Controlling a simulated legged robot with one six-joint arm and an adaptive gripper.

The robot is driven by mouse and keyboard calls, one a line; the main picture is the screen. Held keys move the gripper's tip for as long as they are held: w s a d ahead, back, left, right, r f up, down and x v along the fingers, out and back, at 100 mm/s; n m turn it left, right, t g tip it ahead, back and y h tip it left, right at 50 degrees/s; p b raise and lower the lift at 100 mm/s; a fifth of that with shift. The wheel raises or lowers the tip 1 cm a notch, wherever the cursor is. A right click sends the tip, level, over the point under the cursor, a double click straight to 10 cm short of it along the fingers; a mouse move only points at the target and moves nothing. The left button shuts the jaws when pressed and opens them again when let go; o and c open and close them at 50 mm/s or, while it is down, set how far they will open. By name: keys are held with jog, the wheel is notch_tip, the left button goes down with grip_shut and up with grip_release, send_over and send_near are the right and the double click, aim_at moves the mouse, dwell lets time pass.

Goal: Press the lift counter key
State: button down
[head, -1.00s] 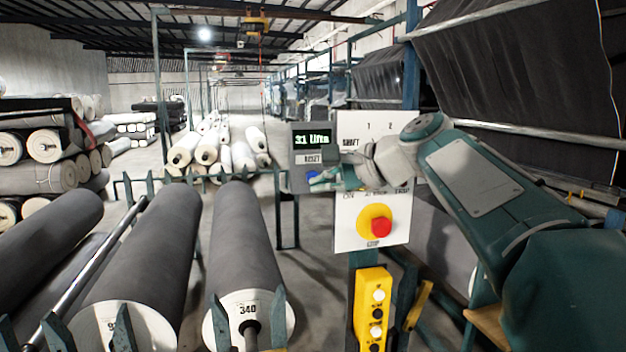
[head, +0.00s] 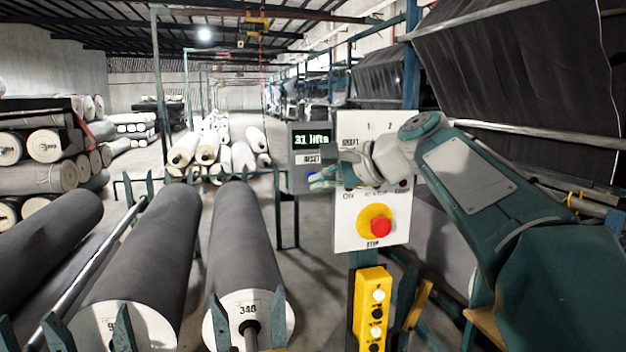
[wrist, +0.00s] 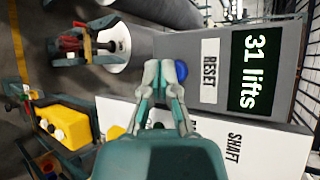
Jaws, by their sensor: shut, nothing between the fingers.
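The lift counter (head: 312,140) is a grey box on a stand, left of the white control panel. Its green display (wrist: 254,70) reads "31 lifts". A blue key (wrist: 181,71) sits on it beside the "RESET" label (wrist: 209,71). My gripper (head: 318,182) is shut and empty, with its fingertips in front of the lower part of the counter. In the wrist view my gripper (wrist: 160,68) has its tips together just left of the blue key, partly overlapping its edge. I cannot tell whether they touch it.
The white panel (head: 345,225) carries a red stop button (head: 381,226) on yellow, below my wrist. A yellow push-button box (head: 373,310) is mounted beneath it. Grey rolls (head: 245,240) lie on racks at the left. Dark fabric (head: 520,70) hangs at upper right.

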jog(key=shift+w+a, duration=0.1)
jog(key=shift+w, duration=0.4)
dwell(0.7)
jog(key=shift+s+d, duration=0.25)
jog(key=shift+s, duration=0.6)
jog(key=shift+s, duration=0.15)
jog(key=s, duration=0.2)
jog(key=s+d, duration=0.1)
jog(key=s, duration=0.1)
jog(key=shift+s+d, duration=0.2)
jog(key=shift+s, duration=0.1)
dwell(0.4)
